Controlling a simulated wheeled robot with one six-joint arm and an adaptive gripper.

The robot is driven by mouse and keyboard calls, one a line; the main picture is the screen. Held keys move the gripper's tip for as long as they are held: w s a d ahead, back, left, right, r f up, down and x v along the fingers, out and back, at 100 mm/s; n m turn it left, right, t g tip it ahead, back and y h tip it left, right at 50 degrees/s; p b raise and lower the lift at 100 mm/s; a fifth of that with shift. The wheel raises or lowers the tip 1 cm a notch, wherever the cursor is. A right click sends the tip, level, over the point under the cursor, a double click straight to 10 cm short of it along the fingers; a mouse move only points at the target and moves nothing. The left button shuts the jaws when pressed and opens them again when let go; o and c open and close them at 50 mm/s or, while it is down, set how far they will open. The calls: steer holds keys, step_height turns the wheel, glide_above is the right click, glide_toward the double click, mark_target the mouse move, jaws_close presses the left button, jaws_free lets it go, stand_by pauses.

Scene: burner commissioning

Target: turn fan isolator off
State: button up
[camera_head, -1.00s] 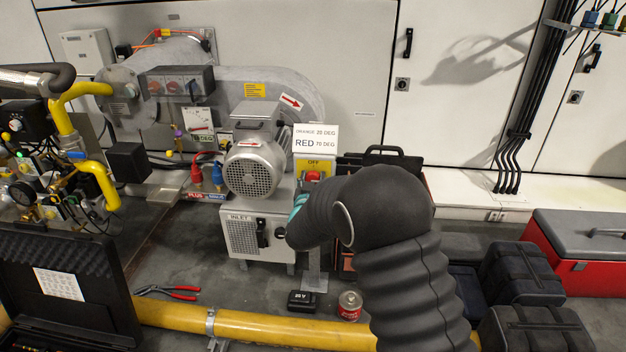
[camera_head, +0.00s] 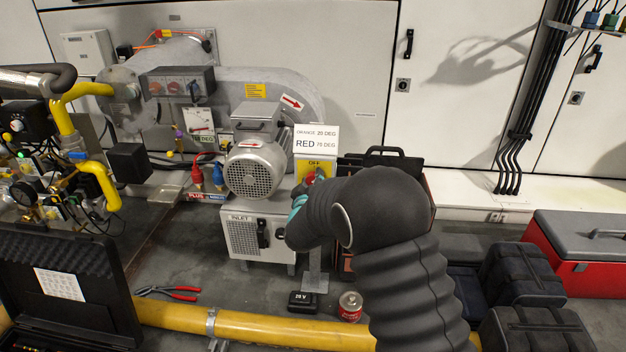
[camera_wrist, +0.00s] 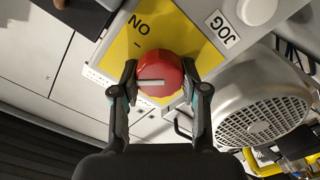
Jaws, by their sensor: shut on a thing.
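The fan isolator is a red rotary knob (camera_wrist: 160,75) on a yellow plate (camera_wrist: 190,35) marked ON in the wrist view. The ON text appears upside down and tilted. The knob's white pointer line lies level across the picture, at an angle to the ON mark. My gripper (camera_wrist: 160,86) has a finger on each side of the knob and is shut on it. In the head view the yellow plate (camera_head: 313,165) shows OFF at its top, and my arm partly covers the knob.
The fan motor (camera_head: 256,168) stands just left of the isolator. A card (camera_head: 316,138) reading ORANGE 20 DEG, RED 70 DEG is above it. A JOG label (camera_wrist: 223,26) is beside the plate. A can (camera_head: 350,304) and a yellow pipe (camera_head: 260,328) lie in front, below.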

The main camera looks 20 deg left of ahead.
steer(key=n+p, duration=0.1)
steer(key=n, duration=0.3)
steer(key=shift+a+n, duration=0.15)
steer(key=shift+n, duration=0.15)
steer(key=shift+n+p, duration=0.7)
steer(key=shift+n, duration=1.6)
steer(key=o, duration=1.2)
steer(key=shift+f, duration=0.15)
steer(key=shift+c, duration=0.2)
steer(key=v, duration=1.2)
